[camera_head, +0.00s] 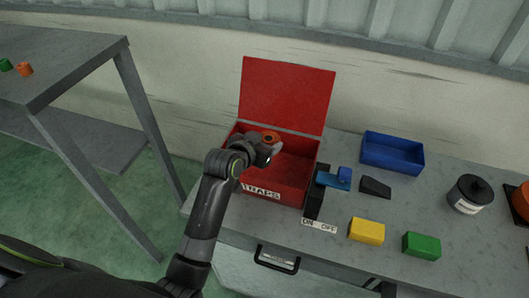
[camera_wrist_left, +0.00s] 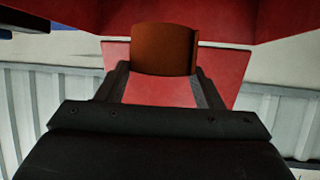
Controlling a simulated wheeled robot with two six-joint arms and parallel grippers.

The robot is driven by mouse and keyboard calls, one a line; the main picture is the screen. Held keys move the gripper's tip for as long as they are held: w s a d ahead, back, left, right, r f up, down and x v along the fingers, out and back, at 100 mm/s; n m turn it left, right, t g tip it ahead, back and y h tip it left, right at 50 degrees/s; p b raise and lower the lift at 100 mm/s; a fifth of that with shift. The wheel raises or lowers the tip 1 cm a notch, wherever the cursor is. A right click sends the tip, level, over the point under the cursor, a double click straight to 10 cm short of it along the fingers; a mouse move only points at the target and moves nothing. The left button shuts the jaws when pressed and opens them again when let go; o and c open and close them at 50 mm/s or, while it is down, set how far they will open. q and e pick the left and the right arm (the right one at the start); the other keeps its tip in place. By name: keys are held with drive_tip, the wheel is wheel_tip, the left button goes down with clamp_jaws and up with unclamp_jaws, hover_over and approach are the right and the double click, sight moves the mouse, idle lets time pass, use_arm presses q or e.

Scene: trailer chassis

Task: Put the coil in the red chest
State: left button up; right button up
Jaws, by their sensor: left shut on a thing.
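The red chest (camera_head: 287,98) stands on the grey workbench with its lid raised at the back. A label reading "TRAPS" is on its front. The orange coil (camera_head: 270,138) is held over the chest's open left part, at my left gripper (camera_head: 271,148). In the left wrist view the coil (camera_wrist_left: 164,50) sits between the two fingertips of my left gripper (camera_wrist_left: 164,75), which is shut on it. The gripper hides part of the chest's inside. My right gripper is not in view.
Right of the chest are a black stand with a blue lever (camera_head: 333,180), a blue tray (camera_head: 392,154), a black wedge (camera_head: 375,187), yellow (camera_head: 366,231) and green (camera_head: 421,245) blocks, and a black jar (camera_head: 469,194). A side table (camera_head: 70,65) stands left.

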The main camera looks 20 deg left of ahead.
use_arm(q)
drive_tip(key=shift+f, duration=0.4)
wheel_tip(320, 180, down, 2)
drive_tip(key=shift+f+p, duration=0.15)
drive_tip(key=shift+p, duration=0.15)
drive_tip(key=shift+f, duration=0.45)
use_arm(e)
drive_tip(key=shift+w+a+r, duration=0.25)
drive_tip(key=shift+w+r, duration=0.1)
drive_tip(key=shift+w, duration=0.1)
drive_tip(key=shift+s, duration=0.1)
use_arm(q)
drive_tip(key=shift+f, duration=0.6)
drive_tip(key=o, duration=1.1)
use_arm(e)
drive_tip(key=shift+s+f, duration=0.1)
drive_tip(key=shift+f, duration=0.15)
use_arm(q)
drive_tip(key=shift+r, duration=0.1)
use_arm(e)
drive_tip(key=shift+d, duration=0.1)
